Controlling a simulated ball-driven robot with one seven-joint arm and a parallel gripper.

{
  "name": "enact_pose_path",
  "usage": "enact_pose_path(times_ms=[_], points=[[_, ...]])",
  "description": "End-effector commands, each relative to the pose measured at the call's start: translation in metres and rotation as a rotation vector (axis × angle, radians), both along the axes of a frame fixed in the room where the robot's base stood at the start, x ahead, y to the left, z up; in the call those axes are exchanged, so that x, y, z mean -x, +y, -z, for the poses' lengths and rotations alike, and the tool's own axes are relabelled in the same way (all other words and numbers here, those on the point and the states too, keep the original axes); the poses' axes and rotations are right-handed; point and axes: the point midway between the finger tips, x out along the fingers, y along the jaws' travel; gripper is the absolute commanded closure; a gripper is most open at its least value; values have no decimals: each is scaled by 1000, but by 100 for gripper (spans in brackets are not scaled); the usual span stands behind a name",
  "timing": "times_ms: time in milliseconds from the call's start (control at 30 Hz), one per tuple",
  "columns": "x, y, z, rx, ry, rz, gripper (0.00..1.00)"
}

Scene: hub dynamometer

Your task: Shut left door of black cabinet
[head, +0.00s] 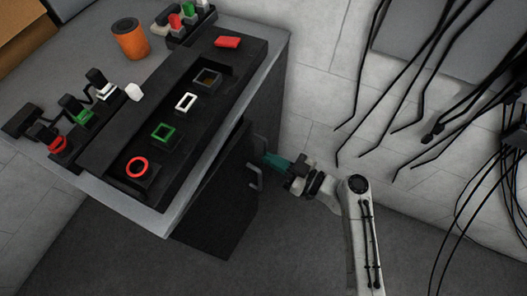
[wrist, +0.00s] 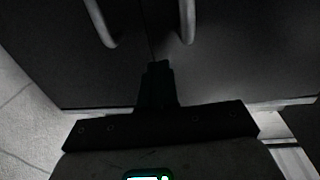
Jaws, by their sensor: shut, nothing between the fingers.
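The black cabinet (head: 215,222) stands under a grey worktop, its dark front facing my arm. In the wrist view the left door (wrist: 60,55) and right door (wrist: 240,60) lie side by side with a narrow dark seam between them. The left door's handle (wrist: 100,25) and the right door's handle (wrist: 187,20) are grey bars. My gripper (head: 268,160) is shut and empty, close to the front beside the handles. In the wrist view its fingertips (wrist: 158,66) sit just below the seam, between the handles. I cannot tell whether they touch, or whether a small door gap remains.
The worktop (head: 185,190) holds a black panel with coloured frames, an orange cup (head: 130,40) and several small levers. Black cables (head: 400,90) hang on the right. Bare grey floor (head: 300,250) lies in front of the cabinet.

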Motion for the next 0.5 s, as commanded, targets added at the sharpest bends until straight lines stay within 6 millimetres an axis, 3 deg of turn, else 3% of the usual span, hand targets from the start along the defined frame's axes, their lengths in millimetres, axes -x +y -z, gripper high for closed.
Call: enact_pose_path(times_ms=[200,500], points=[[-11,22,-1,0,0,-1,100],[-13,27,0,0,0,0,100]])
